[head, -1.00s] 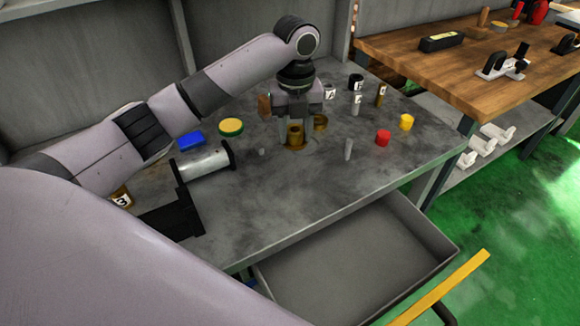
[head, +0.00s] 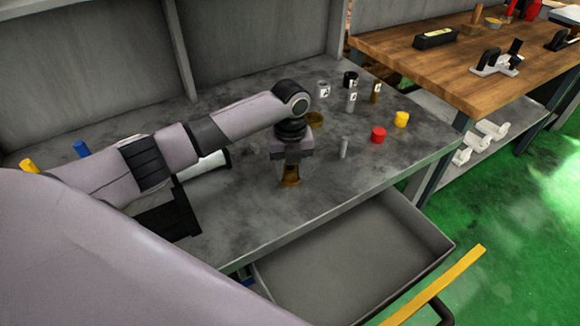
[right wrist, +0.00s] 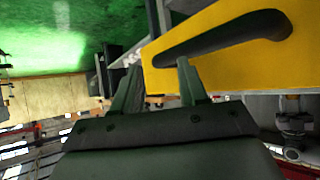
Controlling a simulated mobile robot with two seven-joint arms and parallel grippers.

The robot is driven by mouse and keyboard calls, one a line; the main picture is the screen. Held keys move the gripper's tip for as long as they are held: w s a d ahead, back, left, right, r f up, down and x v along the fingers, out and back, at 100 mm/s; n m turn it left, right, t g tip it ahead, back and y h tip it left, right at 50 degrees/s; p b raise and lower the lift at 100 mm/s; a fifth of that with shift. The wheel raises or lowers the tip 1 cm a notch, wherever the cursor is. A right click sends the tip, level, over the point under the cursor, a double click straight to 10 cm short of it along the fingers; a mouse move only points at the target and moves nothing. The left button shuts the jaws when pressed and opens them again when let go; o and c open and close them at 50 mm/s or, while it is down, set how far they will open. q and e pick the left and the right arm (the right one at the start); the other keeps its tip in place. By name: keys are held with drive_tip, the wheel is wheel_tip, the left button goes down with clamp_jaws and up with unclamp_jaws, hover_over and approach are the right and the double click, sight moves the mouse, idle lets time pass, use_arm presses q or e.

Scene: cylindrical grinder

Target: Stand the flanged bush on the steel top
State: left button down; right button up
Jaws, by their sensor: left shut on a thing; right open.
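The flanged bush (head: 290,181) is a small brass-brown piece in the head view. My left gripper (head: 290,168) points straight down and is shut on it. The bush is low over the front part of the grey steel top (head: 255,215); whether its underside touches the surface I cannot tell. The fingers and wrist hide its upper part. In the right wrist view my right gripper (right wrist: 158,85) shows two dark fingers held apart with nothing between them, close to a yellow panel with a black handle (right wrist: 225,40).
Red (head: 378,135) and yellow (head: 401,119) cylinders, a grey pin (head: 344,148) and a brass ring (head: 315,120) stand to the right. Labelled pieces stand behind. A white roller (head: 205,165) lies left. An open drawer (head: 350,255) juts out below the front edge. The front right top is clear.

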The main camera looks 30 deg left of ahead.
use_arm(q)
drive_tip(key=c, duration=0.6)
unclamp_jaws()
drive_tip(key=shift+f, duration=0.1)
wheel_tip(320, 180, up, 12)
drive_tip(key=shift+r, duration=0.15)
drive_tip(key=shift+s, duration=0.1)
